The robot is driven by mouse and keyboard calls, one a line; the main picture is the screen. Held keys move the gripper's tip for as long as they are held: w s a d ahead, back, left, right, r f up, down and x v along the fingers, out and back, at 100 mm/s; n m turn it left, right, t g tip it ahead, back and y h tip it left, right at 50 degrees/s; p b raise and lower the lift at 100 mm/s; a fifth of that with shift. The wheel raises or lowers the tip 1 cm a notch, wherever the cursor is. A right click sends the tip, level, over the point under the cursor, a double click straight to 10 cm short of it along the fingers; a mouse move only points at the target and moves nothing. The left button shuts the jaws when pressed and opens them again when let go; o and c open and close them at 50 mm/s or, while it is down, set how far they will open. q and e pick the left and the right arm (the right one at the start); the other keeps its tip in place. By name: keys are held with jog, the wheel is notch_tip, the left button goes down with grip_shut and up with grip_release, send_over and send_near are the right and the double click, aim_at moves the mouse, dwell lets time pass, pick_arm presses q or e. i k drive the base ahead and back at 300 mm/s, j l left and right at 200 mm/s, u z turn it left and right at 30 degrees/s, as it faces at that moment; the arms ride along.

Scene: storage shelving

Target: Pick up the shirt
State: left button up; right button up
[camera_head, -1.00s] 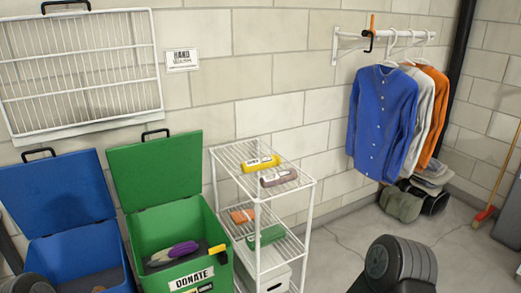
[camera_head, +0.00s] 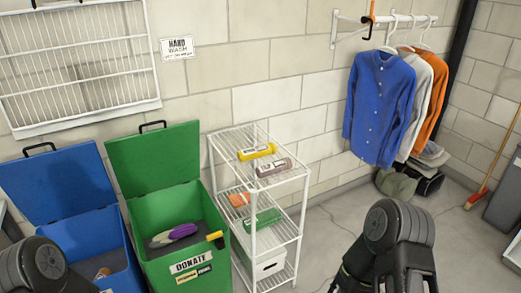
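A blue button-up shirt (camera_head: 378,108) hangs on a hanger from a white wall rail (camera_head: 390,20) at the upper right. Behind it on the same rail hang a light grey shirt (camera_head: 416,90) and an orange shirt (camera_head: 433,85), both partly hidden. Dark rounded links of my arms show at the bottom left and bottom right, apart from the shirts. Neither gripper's fingers show in the head view.
A white wire shelf (camera_head: 262,183) holding bottles stands left of the shirts. An open green donate bin (camera_head: 190,260) and an open blue bin (camera_head: 85,255) are further left. Hats (camera_head: 396,184) lie below the shirts. A broom (camera_head: 492,170) leans at the right.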

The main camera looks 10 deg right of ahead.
aim_at(263, 151)
jog(key=i+l, duration=0.25)
jog(key=l, duration=0.2)
jog(key=i+l, duration=0.25)
jog(key=l, duration=0.2)
jog(key=i+l, duration=0.55)
jog(key=l, duration=0.3)
jog(key=i+l, duration=0.25)
jog(key=l, duration=0.2)
jog(key=i+l, duration=0.25)
jog(key=l, duration=0.2)
jog(key=i+l, duration=0.25)
jog(key=l, duration=0.2)
